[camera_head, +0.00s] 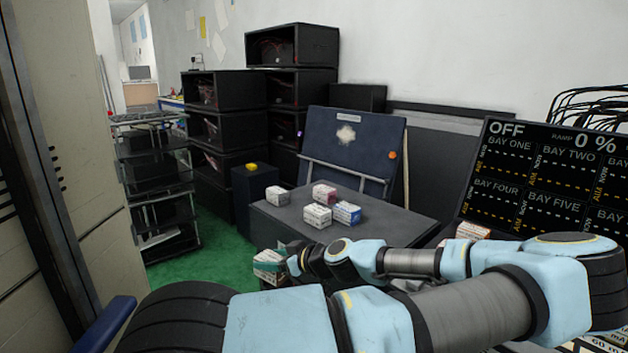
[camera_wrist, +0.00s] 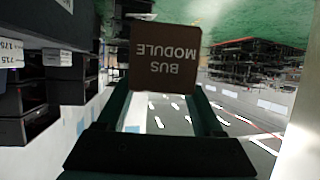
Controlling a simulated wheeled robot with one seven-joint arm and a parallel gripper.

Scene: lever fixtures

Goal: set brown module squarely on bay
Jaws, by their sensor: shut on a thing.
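The brown module (camera_wrist: 165,60) shows in the wrist view, its "BUS MODULE" label upside down. My gripper (camera_wrist: 163,98) is shut on it, with a dark green finger on either side. In the head view, the end of my arm is low in the middle, past the grey table's front edge, and the module cannot be made out there. A dark board (camera_head: 545,175) at the right lists several bays and reads "OFF" and "0 %". I cannot tell where the bay's seat is; my arm covers much of the lower right.
Several small boxes (camera_head: 317,216) stand on the grey table (camera_head: 385,225). A white and green box (camera_head: 268,266) is close to my arm's end. Black open cases (camera_head: 292,95) are stacked behind, and a rack (camera_head: 155,185) stands left. Green floor (camera_head: 215,258) is clear between.

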